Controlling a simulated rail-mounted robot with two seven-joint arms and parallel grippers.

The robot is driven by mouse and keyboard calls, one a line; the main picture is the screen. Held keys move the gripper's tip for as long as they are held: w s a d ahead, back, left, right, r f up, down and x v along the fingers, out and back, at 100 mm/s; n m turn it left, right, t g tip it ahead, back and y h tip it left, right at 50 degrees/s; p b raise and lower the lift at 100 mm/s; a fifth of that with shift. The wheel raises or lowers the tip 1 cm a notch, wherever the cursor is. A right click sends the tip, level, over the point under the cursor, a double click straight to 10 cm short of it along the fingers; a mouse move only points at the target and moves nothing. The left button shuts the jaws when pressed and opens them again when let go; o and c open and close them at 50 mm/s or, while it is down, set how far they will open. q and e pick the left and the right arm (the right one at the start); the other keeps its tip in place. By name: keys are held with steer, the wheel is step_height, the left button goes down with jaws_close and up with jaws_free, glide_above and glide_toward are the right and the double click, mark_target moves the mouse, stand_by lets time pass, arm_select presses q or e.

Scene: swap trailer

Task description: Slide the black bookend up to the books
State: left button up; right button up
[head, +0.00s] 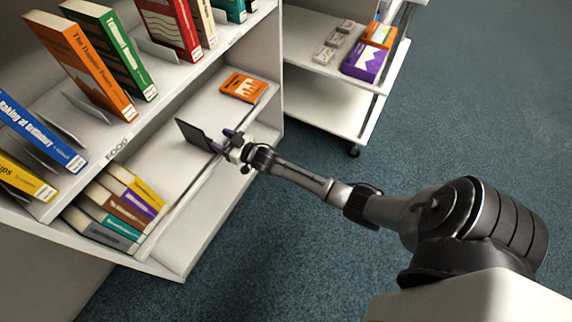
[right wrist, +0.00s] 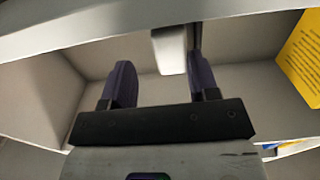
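The black bookend (head: 196,135) stands on the lower shelf, apart from the row of books (head: 115,210) at the shelf's left end. An empty stretch of shelf lies between them. My right gripper (head: 228,145) is at the shelf's front edge, on the right side of the bookend. In the right wrist view its two purple fingers (right wrist: 163,82) stand wide apart. A thin dark edge, apparently the bookend (right wrist: 195,38), shows at the right finger; I cannot tell whether they touch. The yellow book (right wrist: 302,60) shows at the right there. My left gripper is not in view.
An orange box (head: 243,87) lies on the lower shelf beyond the bookend. The upper shelf (head: 120,152) with upright books overhangs the lower one. A white cart (head: 325,100) with small boxes stands at the back right. The carpet in front is clear.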

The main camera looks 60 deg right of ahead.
steer(key=s+d+p, duration=0.1)
steer(key=s+p, duration=0.4)
steer(key=s, duration=0.9)
step_height(320, 180, down, 8)
steer(key=s+d+g+h, duration=0.2)
steer(key=g, duration=0.3)
steer(key=shift+d+r+b, duration=0.2)
steer(key=shift+d+b, duration=0.15)
